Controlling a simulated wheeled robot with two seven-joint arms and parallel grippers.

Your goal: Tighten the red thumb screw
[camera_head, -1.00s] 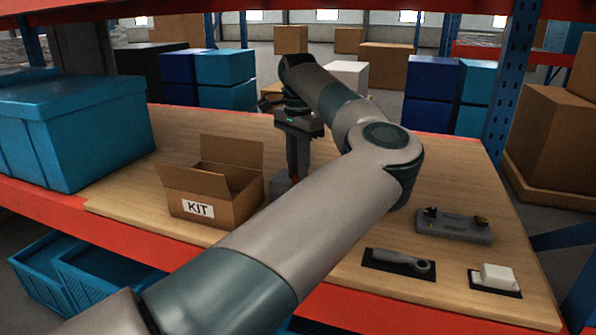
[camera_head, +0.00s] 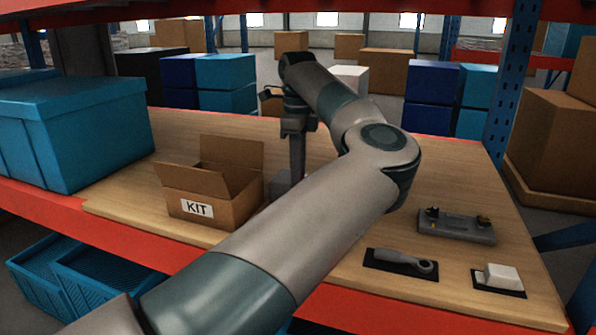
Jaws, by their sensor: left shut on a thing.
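My left gripper (camera_head: 297,178) reaches over the wooden table and points straight down beside the cardboard KIT box. Its fingers are shut at a grey block (camera_head: 279,186), which is partly hidden behind my arm. The red thumb screw does not show now; the fingers and my forearm cover the place where red showed at the fingertips before. I cannot see how far the screw is turned in. My right gripper is not in view.
The open KIT box (camera_head: 212,190) stands just left of the gripper. A grey fixture (camera_head: 456,228), a grey tool on a dark mat (camera_head: 402,262) and a white block (camera_head: 499,276) lie at the right. A large blue bin (camera_head: 75,135) stands at the left.

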